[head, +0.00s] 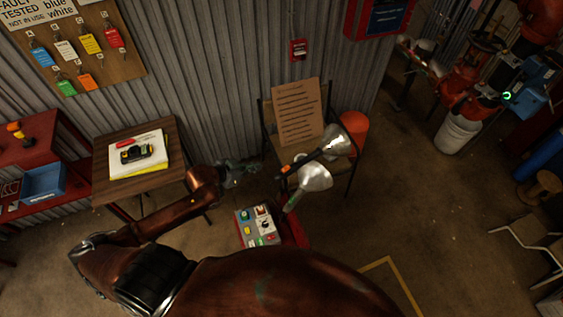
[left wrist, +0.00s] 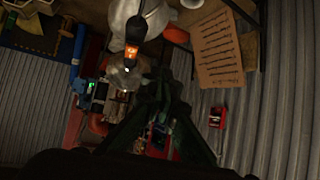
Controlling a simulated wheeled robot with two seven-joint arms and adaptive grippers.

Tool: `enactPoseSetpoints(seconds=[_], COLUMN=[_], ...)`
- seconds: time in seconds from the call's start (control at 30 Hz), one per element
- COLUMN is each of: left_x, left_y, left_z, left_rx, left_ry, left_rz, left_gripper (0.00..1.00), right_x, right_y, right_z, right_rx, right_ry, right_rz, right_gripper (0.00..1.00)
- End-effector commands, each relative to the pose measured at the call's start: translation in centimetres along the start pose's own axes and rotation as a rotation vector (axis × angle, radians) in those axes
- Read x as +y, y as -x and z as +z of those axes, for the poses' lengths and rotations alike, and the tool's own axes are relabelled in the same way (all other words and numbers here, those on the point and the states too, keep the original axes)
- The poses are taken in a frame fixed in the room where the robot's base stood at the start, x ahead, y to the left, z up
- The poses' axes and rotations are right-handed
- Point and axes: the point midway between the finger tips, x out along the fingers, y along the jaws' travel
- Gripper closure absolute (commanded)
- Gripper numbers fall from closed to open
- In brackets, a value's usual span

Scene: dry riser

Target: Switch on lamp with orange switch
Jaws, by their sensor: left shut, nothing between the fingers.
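Two clamp lamps with silver reflectors stand near the chair in the head view. The upper lamp (head: 335,142) has a dark handle with an orange switch (head: 287,169); the lower lamp (head: 315,177) has a green part on its handle (head: 293,200). I cannot tell whether either is lit. In the left wrist view, an orange switch (left wrist: 132,53) shows on a dark handle, left of my fingers. My left gripper (head: 250,168) is shut and empty, left of the orange switch and apart from it; its dark fingers show in the left wrist view (left wrist: 165,80). My right gripper is not in view.
A grey switch box (head: 243,232) sits below the lamps. A chair holds a cardboard sign (head: 298,112); a red bin (head: 354,128) is behind. A wooden table (head: 110,190) with papers stands left. Red pipework (head: 462,90) is at right.

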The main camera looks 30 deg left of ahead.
Motion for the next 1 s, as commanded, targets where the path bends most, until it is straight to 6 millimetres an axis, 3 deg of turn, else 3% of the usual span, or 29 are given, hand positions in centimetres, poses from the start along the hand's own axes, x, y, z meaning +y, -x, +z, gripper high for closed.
enactPoseSetpoints(seconds=[0.03, 0.17, 0.57, 0.77, 1.0], left_x=[1.5, 3.8, 4.4, 4.5, 4.9], left_y=[1.2, 2.6, 2.8, 1.0, -3.8], left_z=[-2.2, -4.6, -5.1, -5.2, -5.4], left_rx=[0.009, 0.022, 0.026, 0.029, 0.028], left_ry=[-0.018, -0.038, -0.042, -0.039, -0.038], left_rz=[0.030, 0.077, 0.086, 0.086, 0.086], left_gripper=[1.00, 1.00, 1.00, 1.00, 1.00], right_x=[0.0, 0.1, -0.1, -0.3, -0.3], right_y=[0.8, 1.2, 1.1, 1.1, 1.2], right_z=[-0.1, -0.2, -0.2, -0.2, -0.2], right_rx=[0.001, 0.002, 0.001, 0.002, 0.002], right_ry=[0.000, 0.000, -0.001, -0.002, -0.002], right_rz=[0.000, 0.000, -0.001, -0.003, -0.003], right_gripper=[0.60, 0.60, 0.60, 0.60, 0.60])
